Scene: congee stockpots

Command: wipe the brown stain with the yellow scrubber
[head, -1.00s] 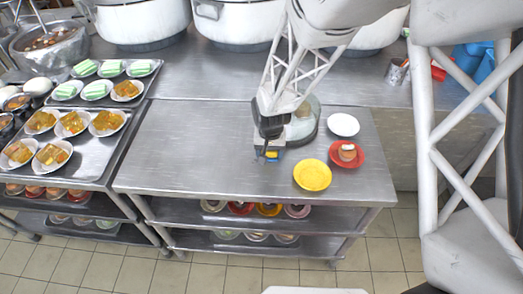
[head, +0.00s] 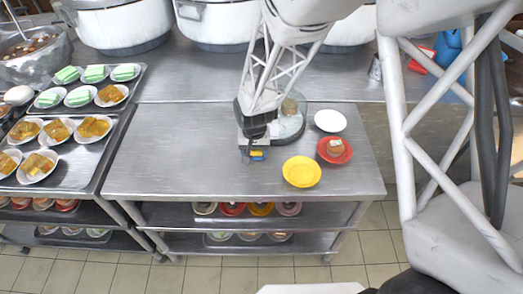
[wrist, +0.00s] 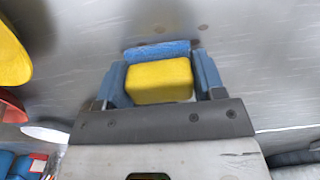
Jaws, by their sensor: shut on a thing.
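The yellow scrubber (wrist: 160,82), with a blue layer along its far edge, sits between the blue fingers of my gripper (wrist: 160,80) in the wrist view. The fingers are shut on its sides. In the head view my gripper (head: 257,152) is low over the steel table (head: 180,160), left of the yellow plate, and a bit of the scrubber (head: 257,156) shows under it. Whether the scrubber touches the table is unclear. Small faint brown spots (wrist: 203,27) mark the steel beyond the scrubber in the wrist view. In the head view I cannot make out the stain.
A yellow plate (head: 301,171), a red plate (head: 343,157) with food and a white plate (head: 330,120) stand to the right. Trays of desserts (head: 80,160) stand left. The table's left part is clear.

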